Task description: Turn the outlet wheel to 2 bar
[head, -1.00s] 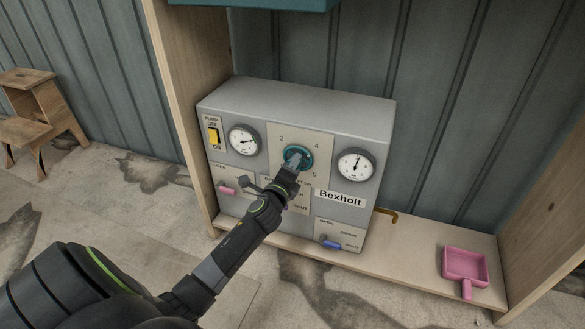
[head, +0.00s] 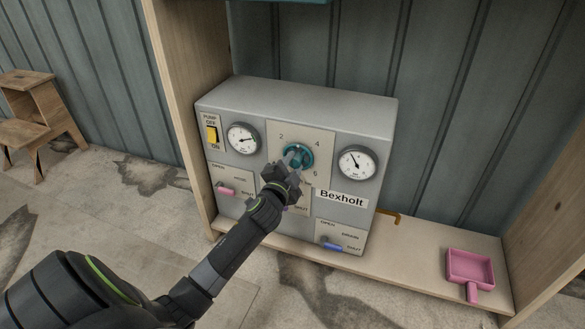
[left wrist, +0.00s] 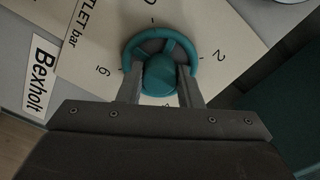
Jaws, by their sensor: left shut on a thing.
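The outlet wheel (head: 298,157) is a teal round handwheel on the front of the grey Bexholt box, on a pale plate with marks 2, 4 and 6 around it. In the left wrist view the wheel (left wrist: 190,55) shows its rim, spokes and teal hub. My left gripper (head: 297,160) is shut on the hub, with one finger on each side; the fingers show in the left wrist view (left wrist: 160,88). The right dial gauge (head: 357,163) has its needle pointing up and left. No pointer on the wheel can be made out. My right gripper is not in view.
A left gauge (head: 243,138) and a yellow pump switch (head: 212,134) sit left of the wheel. A pink lever (head: 226,190) and a blue lever (head: 333,246) are lower down. A pink scoop (head: 470,268) lies on the wooden shelf at the right.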

